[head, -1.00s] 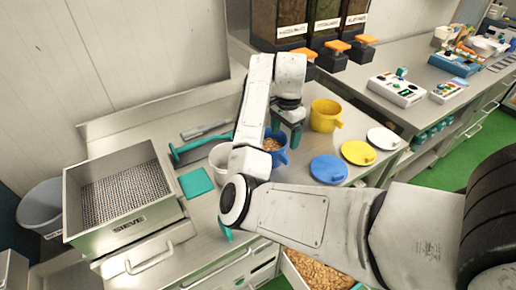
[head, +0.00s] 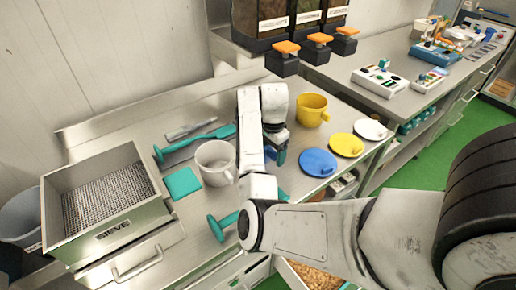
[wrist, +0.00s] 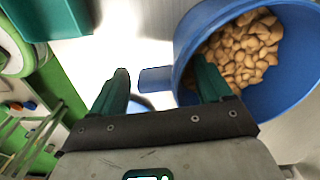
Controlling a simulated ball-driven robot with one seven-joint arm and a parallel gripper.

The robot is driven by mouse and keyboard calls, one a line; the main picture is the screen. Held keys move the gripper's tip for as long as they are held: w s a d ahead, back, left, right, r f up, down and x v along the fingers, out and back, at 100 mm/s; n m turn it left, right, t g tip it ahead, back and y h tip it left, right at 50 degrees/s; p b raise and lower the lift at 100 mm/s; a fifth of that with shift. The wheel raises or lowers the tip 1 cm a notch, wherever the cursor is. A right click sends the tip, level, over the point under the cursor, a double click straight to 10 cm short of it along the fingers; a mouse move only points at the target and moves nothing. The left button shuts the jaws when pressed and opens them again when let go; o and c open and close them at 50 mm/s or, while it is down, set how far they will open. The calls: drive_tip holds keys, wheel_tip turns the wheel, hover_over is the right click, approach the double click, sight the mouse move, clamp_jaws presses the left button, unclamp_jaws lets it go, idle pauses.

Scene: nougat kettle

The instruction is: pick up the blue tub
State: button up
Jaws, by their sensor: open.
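The blue tub (wrist: 245,105) fills the right of the wrist view and holds many tan nuts. Its short blue handle (wrist: 154,80) sticks out to the left, between the two finger ends in the picture. My gripper (wrist: 161,67) is open, with teal fingers. Its right finger overlaps the tub's near rim in the picture; I cannot tell whether it touches. Its left finger is clear of the tub. In the head view my arm hides almost all of the tub.
A white tub (head: 215,163) stands left of my arm. A blue lid (head: 318,162), a yellow lid (head: 346,145) and a yellow tub (head: 312,110) are to the right. A sieve box (head: 105,205) stands at the left. Teal tools lie on the steel counter.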

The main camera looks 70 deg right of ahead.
drive_tip(key=shift+c, duration=0.2)
drive_tip(key=c, duration=1.1)
drive_tip(key=shift+c, duration=0.2)
drive_tip(key=shift+r, duration=0.45)
wheel_tip(320, 180, up, 2)
drive_tip(key=shift+r+b, duration=0.25)
drive_tip(key=shift+b, duration=0.3)
drive_tip(key=s+d+r+p, duration=0.2)
drive_tip(key=s+r+p, duration=0.4)
drive_tip(key=s+r, duration=0.7)
drive_tip(key=shift+s+d+r+p, duration=0.35)
drive_tip(key=shift+d+r+p, duration=0.05)
drive_tip(key=shift+r, duration=0.4)
